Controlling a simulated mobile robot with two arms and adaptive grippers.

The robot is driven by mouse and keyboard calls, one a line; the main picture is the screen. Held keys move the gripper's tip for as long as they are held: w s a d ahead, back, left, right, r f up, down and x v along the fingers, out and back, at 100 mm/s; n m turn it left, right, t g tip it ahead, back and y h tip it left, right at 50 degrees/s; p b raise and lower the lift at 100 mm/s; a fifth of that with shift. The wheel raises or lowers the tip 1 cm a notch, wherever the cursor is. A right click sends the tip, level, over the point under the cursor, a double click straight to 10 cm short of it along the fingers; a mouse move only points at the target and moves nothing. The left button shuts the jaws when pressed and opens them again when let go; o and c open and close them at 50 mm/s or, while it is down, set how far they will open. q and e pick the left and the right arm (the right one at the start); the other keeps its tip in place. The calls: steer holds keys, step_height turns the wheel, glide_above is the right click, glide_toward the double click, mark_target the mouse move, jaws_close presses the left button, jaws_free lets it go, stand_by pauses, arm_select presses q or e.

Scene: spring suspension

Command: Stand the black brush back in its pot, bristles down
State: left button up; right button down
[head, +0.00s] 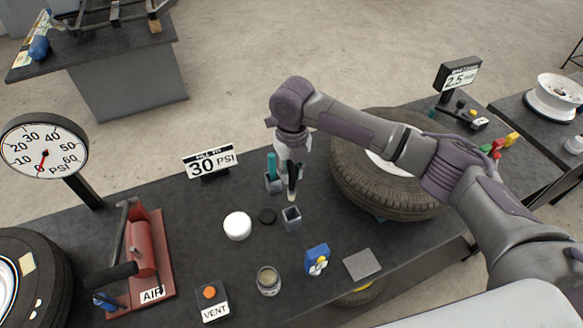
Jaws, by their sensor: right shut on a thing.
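My right gripper (292,165) comes down from above near the middle of the table and is shut on the black brush (292,188). The brush is held nearly upright with its pale end down. The gripper hides its upper part. A small square grey pot (292,221) stands just below the brush in the picture, with its dark opening showing. The brush's lower end appears just behind the pot's rim; I cannot tell its height above the table. A second grey pot (274,184) just left of the gripper holds a teal-handled tool (271,164). My left gripper is not in view.
A large tyre (350,181) lies right of the gripper, under my right arm. A white round tub (237,226), black disc (267,216), glass jar (268,281), blue box (316,259) and grey block (361,264) surround the pot. A red pump (142,256) stands left.

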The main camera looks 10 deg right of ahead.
mark_target(291, 197)
steer(key=shift+f+b, duration=4.3)
steer(key=shift+f, duration=1.45)
steer(key=c, duration=0.9)
jaws_free()
steer(key=shift+r, duration=0.25)
step_height(291, 197, up, 12)
steer(key=shift+w+f, duration=0.1)
steer(key=shift+f, duration=0.15)
